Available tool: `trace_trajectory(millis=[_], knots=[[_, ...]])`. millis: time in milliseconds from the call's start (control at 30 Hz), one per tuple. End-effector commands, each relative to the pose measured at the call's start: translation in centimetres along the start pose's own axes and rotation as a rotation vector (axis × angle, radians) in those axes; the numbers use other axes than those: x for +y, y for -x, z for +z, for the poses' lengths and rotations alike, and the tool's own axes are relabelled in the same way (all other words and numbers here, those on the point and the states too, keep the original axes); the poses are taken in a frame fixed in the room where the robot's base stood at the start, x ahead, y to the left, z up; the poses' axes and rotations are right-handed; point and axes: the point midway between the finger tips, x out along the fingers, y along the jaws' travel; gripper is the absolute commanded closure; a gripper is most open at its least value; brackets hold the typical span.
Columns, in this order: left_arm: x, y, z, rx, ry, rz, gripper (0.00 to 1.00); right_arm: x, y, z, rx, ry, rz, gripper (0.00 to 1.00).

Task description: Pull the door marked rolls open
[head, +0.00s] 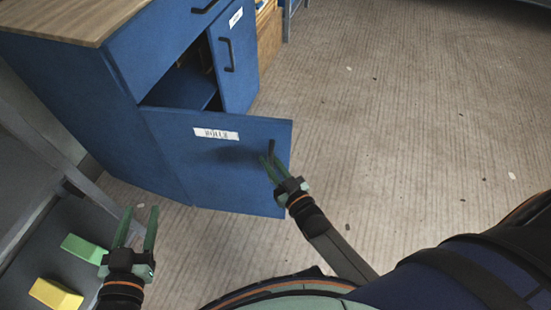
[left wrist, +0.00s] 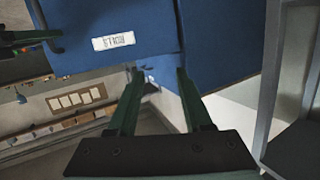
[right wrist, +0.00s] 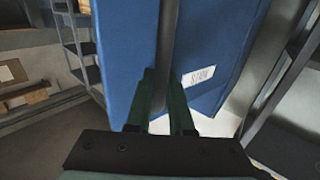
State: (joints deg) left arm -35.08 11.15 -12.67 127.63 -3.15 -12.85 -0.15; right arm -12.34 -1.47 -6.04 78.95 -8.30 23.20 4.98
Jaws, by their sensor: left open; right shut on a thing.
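The blue cabinet door (head: 220,165) stands swung out from the cabinet. Its white label (head: 216,134) is too small to read surely; it also shows in the left wrist view (left wrist: 113,41). My right gripper (head: 269,163) is shut on the door's dark handle (head: 271,149), near the door's free edge. In the right wrist view the handle (right wrist: 166,45) runs between the fingers. My left gripper (head: 136,229) is open and empty, apart from the door, at the lower left.
The blue cabinet (head: 75,110) has a wooden top (head: 70,18) and a visible inner shelf (head: 183,88). A second labelled door (head: 238,60) is beyond. A green block (head: 84,249) and a yellow block (head: 55,294) lie on a grey shelf at left.

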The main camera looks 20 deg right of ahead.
Motion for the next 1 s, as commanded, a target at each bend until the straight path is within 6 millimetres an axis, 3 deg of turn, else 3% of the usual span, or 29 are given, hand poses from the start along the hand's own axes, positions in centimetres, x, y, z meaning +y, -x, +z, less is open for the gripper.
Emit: trace_trajectory(millis=[200,700,733,1000], knots=[[0.14,0.05,0.43,-0.020,0.011,0.002,0.50,-1.04,-0.13,-0.14,0.003,0.001,-0.016,1.00],[0.25,0.08,0.95,-0.036,0.015,0.003,0.50,-1.19,-0.14,-0.13,0.003,0.000,-0.017,1.00],[0.25,0.08,0.94,-0.036,0.015,0.003,0.50,-1.19,-0.14,-0.13,0.003,-0.001,-0.017,0.79],[0.25,0.09,0.86,-0.032,0.014,0.003,0.50,-1.00,-0.08,-0.08,0.002,0.000,-0.014,0.50]])
